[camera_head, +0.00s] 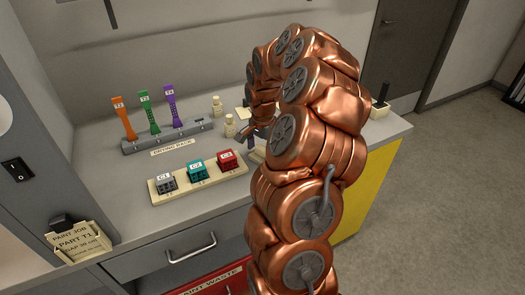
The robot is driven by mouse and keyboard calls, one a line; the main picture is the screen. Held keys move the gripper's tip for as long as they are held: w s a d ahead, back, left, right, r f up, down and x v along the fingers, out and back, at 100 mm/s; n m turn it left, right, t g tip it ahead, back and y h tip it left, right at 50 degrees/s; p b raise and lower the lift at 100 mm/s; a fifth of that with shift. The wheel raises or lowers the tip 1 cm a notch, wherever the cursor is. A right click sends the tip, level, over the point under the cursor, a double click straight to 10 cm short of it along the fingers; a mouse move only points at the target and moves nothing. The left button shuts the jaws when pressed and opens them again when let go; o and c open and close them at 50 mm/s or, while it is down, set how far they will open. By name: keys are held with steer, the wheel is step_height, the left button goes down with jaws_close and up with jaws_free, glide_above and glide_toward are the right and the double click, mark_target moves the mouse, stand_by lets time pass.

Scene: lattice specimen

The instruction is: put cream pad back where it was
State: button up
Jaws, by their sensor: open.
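My copper arm rises across the middle of the view and bends down toward the grey counter (120,185). My gripper (254,134) is low over the counter, mostly hidden behind the arm; a little of its dark end shows and I see nothing held in it. A flat cream piece (240,114) lies just behind it, and the edge of another cream piece (257,155) shows just below it. I cannot tell which of them, if either, is the cream pad, because the arm covers much of this area.
A grey drying rack (190,131) holds orange, green and purple tools. In front, a cream tray (162,198) bears grey, teal and red blocks. Small cream bottles (229,126) stand near my gripper. A card holder (80,243) is at the front left corner.

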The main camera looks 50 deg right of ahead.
mark_target(262, 149)
steer(key=shift+r, duration=0.1)
steer(key=shift+r+p, duration=0.2)
steer(key=shift+p, duration=0.1)
steer(key=shift+r+b, duration=0.35)
steer(key=shift+b, duration=0.05)
step_height(262, 149, up, 11)
steer(key=b, duration=0.3)
steer(key=s+a+r+n, duration=0.1)
steer(key=s+a+n, duration=0.3)
steer(key=a, duration=0.7)
steer(key=s+a+n, duration=0.1)
steer(key=a+n, duration=0.4)
steer(key=a, duration=0.5)
steer(key=s+a+f+n, duration=0.2)
steer(key=s+a, duration=0.1)
steer(key=s, duration=0.3)
steer(key=s+a+f+n+g, duration=0.1)
steer(key=s+a+f+n, duration=0.1)
steer(key=s, duration=0.4)
steer(key=s+a+f+n, duration=0.2)
steer(key=s+a+n, duration=0.2)
steer(key=s+a, duration=0.2)
steer(key=shift+s+f+g, duration=0.35)
steer(key=shift+g, duration=0.05)
